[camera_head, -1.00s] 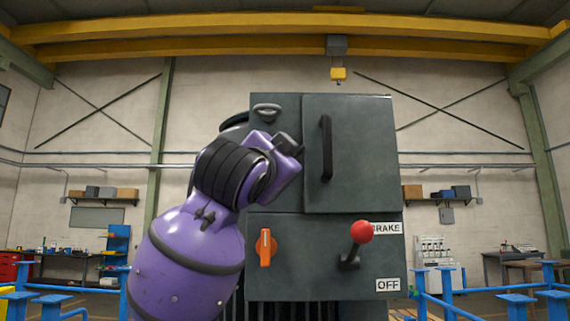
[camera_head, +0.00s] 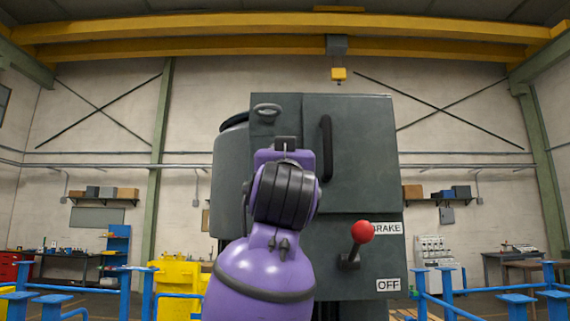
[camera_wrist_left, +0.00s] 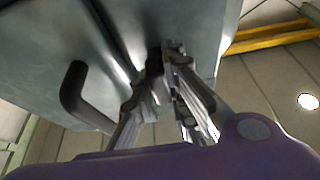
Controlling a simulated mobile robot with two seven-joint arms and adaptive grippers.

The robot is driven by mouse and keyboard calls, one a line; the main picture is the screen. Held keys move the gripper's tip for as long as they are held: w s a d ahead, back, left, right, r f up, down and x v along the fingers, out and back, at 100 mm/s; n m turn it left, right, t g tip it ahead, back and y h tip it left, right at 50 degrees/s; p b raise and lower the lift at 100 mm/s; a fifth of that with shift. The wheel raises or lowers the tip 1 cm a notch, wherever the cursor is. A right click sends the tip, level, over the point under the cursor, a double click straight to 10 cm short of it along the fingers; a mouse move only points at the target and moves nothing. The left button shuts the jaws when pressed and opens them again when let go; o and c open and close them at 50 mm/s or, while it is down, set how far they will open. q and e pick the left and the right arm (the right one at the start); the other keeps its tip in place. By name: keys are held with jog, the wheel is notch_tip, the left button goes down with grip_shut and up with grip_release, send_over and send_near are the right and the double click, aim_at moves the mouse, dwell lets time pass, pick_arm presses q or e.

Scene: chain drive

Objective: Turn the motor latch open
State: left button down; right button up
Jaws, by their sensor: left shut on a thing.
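The grey motor cabinet (camera_head: 350,260) stands straight ahead. My left gripper (camera_head: 286,143) is raised in front of its upper part, left of the black door handle (camera_head: 326,148). In the left wrist view my left gripper (camera_wrist_left: 158,65) has its fingers closed together on a small dark piece at the cabinet face, beside a door seam. This piece looks like the motor latch; the fingers cover most of it, and its turn angle cannot be made out. The head view hides it behind the gripper. My right gripper is not in view.
A grey recessed pull (camera_head: 267,112) is above my gripper. A red-knobbed brake lever (camera_head: 360,238) sticks out at lower right, above the OFF label (camera_head: 388,285). Blue railings (camera_head: 140,285) stand on both sides. A yellow object (camera_head: 178,280) is at lower left.

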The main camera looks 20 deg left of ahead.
pick_arm(q)
jog(key=shift+w+f+n, duration=0.1)
jog(key=shift+f+n, duration=0.05)
jog(key=shift+n, duration=0.15)
jog(key=c, duration=1.7)
grip_release()
jog(key=v, duration=1.2)
jog(key=shift+d, duration=0.15)
